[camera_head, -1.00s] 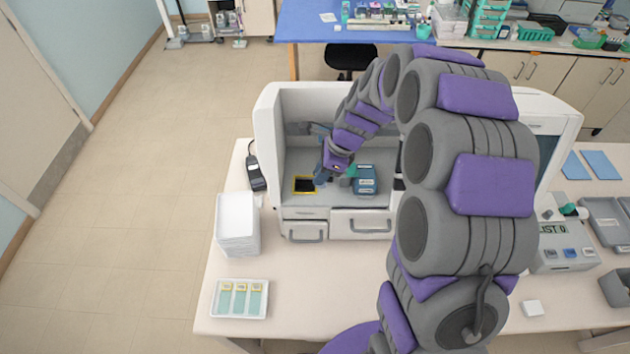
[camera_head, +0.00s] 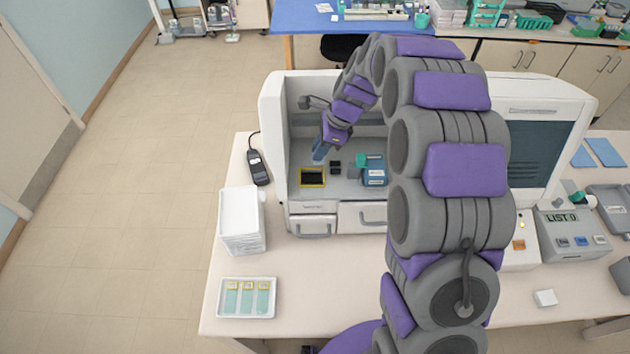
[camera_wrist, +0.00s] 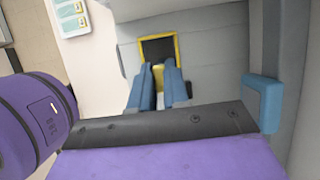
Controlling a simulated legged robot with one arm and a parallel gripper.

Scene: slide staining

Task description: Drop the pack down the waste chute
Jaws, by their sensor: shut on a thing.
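The waste chute (camera_head: 312,178) is a dark square opening with a yellow rim in the floor of the white cabinet, at its left front. It also shows in the wrist view (camera_wrist: 158,49), just beyond my fingertips. My gripper (camera_head: 320,150) is above the cabinet floor, behind the chute in the head view. In the wrist view, my gripper's blue fingers (camera_wrist: 158,84) are shut on a small pale yellowish pack (camera_wrist: 158,74). The fingers hide most of the pack, and I cannot make it out in the head view.
A blue box with a teal part (camera_head: 374,171) stands right of the chute, with small black blocks (camera_head: 335,167) between. The cabinet (camera_head: 275,130) walls close in the sides and back. A white tray stack (camera_head: 241,220) and a slide tray (camera_head: 247,297) are outside, at left.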

